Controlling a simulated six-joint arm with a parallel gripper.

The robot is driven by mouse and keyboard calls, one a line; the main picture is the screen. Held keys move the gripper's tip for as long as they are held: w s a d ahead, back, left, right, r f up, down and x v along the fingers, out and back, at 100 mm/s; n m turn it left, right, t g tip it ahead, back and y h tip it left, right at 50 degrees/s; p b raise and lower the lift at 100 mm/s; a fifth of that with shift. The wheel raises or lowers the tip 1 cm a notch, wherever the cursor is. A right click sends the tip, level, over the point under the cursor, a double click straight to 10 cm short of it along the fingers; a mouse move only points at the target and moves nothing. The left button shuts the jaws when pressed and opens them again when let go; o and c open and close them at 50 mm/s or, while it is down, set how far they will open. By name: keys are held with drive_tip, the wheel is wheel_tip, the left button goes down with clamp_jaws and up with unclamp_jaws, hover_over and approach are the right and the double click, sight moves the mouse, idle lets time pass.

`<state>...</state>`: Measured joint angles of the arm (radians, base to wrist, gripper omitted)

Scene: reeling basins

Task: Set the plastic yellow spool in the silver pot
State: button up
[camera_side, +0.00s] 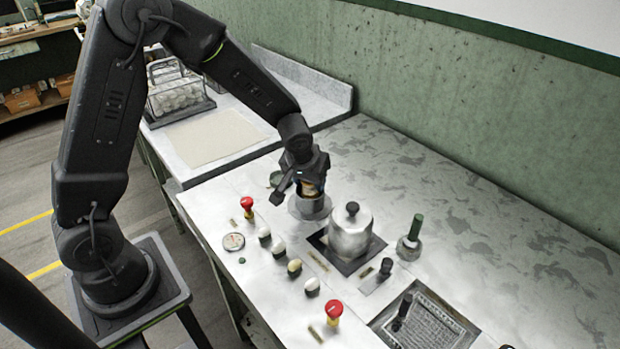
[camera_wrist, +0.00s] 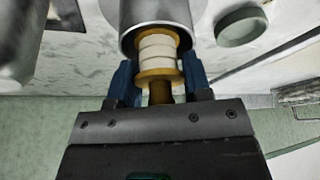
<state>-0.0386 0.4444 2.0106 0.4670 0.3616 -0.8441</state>
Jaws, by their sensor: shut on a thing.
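The yellow spool (camera_wrist: 158,76), wound with white thread, is held between the blue fingers of my gripper (camera_wrist: 159,84) in the wrist view. My gripper (camera_side: 311,184) is shut on it, over the open silver pot (camera_side: 311,208) in the side view. The same pot (camera_wrist: 155,12) shows at the top of the wrist view. The spool's far end overlaps the pot's mouth and seems to be at or just inside the rim; the exact depth is hidden. In the side view only a small part of the spool shows below my gripper.
A lidded metal pot (camera_side: 350,235) with a black knob stands close to the right. Red buttons (camera_side: 247,202) and several pale knobs line the front edge. A low green round thing (camera_wrist: 242,26) sits beside the open pot. A wire rack (camera_side: 174,88) stands behind.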

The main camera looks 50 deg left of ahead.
drive_tip(key=shift+f, duration=0.2)
drive_tip(key=shift+f, duration=0.4)
